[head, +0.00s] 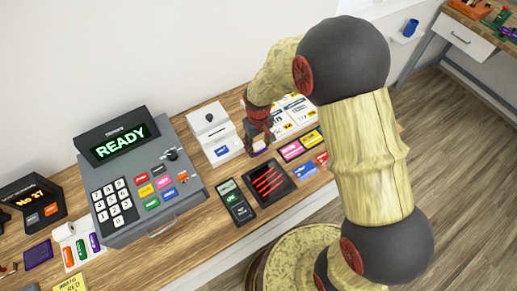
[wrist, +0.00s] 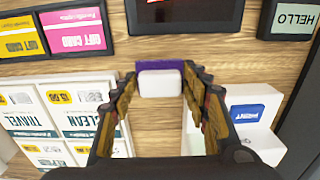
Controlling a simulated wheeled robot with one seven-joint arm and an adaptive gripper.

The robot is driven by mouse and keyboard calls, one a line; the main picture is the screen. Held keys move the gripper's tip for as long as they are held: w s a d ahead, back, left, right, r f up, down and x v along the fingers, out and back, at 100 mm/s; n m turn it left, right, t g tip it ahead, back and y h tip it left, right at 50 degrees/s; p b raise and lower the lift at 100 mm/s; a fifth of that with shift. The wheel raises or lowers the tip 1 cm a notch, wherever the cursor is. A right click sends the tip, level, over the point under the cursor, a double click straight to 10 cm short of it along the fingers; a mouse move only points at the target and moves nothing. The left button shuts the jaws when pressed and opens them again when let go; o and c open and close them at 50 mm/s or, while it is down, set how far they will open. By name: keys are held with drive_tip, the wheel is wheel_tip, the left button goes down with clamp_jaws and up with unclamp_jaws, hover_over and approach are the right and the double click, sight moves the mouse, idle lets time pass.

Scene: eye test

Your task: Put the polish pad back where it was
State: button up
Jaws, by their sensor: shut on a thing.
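The polish pad, a small block with a white face and a purple strip, sits between my fingertips in the wrist view (wrist: 160,84). In the head view a bit of its purple and white shows (head: 259,151) under the fingers. My gripper (head: 257,140) is shut on it; the two fingers also show on either side of it in the wrist view (wrist: 160,98). It is over the wooden counter, between the white box and the dark tray with red stripes. I cannot tell whether the pad touches the counter.
The white box (head: 217,134) with a slot stands left of my gripper, and the dark red-striped tray (head: 269,183) lies in front. Gift cards (head: 291,150) and printed packs (head: 294,113) lie right. A card reader (head: 236,201), the register (head: 140,185) and a flat purple piece (head: 38,254) are farther left.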

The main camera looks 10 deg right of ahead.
drive_tip(key=shift+f, duration=1.2)
drive_tip(key=shift+f, duration=0.15)
drive_tip(key=o, duration=1.1)
wheel_tip(320, 180, up, 12)
drive_tip(key=shift+r+p, duration=0.2)
drive_tip(key=shift+p, duration=0.35)
wheel_tip(320, 180, up, 6)
drive_tip(key=t, duration=0.1)
hover_over(259, 145)
drive_tip(key=s+d, duration=0.1)
drive_tip(key=d, duration=0.1)
drive_tip(key=s+d+r+m+t, duration=0.1)
drive_tip(key=s+d+r, duration=0.15)
drive_tip(key=r, duration=0.25)
drive_tip(key=s+d+r+m+t, duration=0.1)
drive_tip(key=s+r, duration=0.3)
drive_tip(key=r, duration=0.1)
drive_tip(key=s+d+r+m+t, duration=0.1)
drive_tip(key=s+d+r, duration=0.1)
drive_tip(key=s+r, duration=0.2)
drive_tip(key=s+d+r+m+t, duration=0.1)
drive_tip(key=s+d+r, duration=0.1)
drive_tip(key=s, duration=0.7)
drive_tip(key=shift+d+r+m+t, duration=0.25)
drive_tip(key=shift+r+m+t, duration=0.05)
drive_tip(key=shift+r, duration=0.6)
